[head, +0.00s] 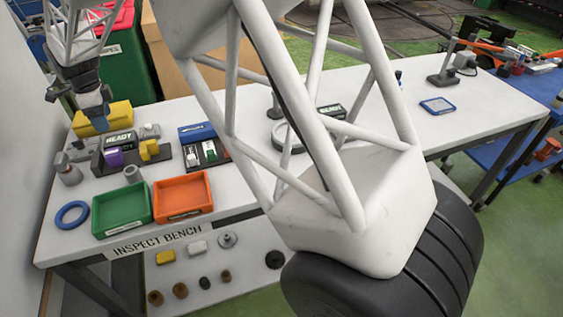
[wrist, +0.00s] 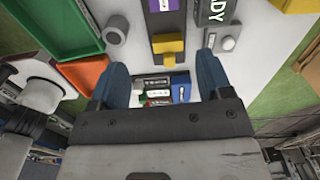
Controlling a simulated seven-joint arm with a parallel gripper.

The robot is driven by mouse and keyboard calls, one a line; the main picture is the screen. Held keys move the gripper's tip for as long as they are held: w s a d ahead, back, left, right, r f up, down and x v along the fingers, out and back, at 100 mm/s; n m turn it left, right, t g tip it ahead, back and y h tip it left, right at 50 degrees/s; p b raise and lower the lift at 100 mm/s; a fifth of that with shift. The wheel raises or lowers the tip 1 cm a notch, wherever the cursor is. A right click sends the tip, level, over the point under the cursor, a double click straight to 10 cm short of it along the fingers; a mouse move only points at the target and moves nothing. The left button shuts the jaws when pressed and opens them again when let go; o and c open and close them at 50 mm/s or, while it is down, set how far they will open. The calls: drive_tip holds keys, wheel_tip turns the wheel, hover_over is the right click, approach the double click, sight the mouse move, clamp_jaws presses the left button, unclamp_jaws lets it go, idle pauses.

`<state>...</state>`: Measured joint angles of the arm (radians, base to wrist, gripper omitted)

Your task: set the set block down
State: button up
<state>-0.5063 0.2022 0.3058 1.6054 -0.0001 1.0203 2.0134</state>
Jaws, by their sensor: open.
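My gripper (head: 94,108) is at the far left end of the bench in the head view, in front of the yellow box. In the wrist view my gripper (wrist: 164,70) is open, with nothing held between its blue fingers. A yellow block (head: 149,150) and a purple block (head: 113,157) sit on a dark fixture (head: 131,160). The yellow block (wrist: 167,44) shows just beyond the fingertips in the wrist view, and the purple block (wrist: 163,5) is at the top edge. I cannot tell which is the set block.
A green tray (head: 122,226) and an orange tray (head: 183,213) stand at the bench front. A blue ring (head: 72,214) lies left of them. A blue case (head: 198,132) is right of the fixture. A yellow box (head: 118,115) stands behind. My arm hides the bench middle.

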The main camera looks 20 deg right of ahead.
drive_tip(key=s+d+r+n, duration=0.3)
drive_tip(key=s+d+r, duration=0.15)
drive_tip(key=d, duration=0.35)
drive_tip(key=s+d+r+n+t, duration=0.1)
drive_tip(key=s+d+r+n, duration=0.15)
drive_tip(key=s+d, duration=0.5)
drive_tip(key=s+d+r+n, duration=0.2)
drive_tip(key=s+d+r, duration=0.2)
drive_tip(key=d, duration=0.5)
drive_tip(key=s+d+f+n, duration=0.1)
drive_tip(key=s+d+n, duration=0.2)
drive_tip(key=s, duration=0.6)
drive_tip(key=s+d+f+n+t, duration=0.1)
drive_tip(key=s+d+n, duration=0.2)
drive_tip(key=s+d, duration=0.5)
drive_tip(key=s+d+f+n, duration=0.2)
drive_tip(key=s+d, duration=0.3)
drive_tip(key=s, duration=0.5)
drive_tip(key=shift+s+d+n+t, duration=0.25)
drive_tip(key=shift+s+n+t, duration=0.05)
drive_tip(key=shift+n, duration=0.45)
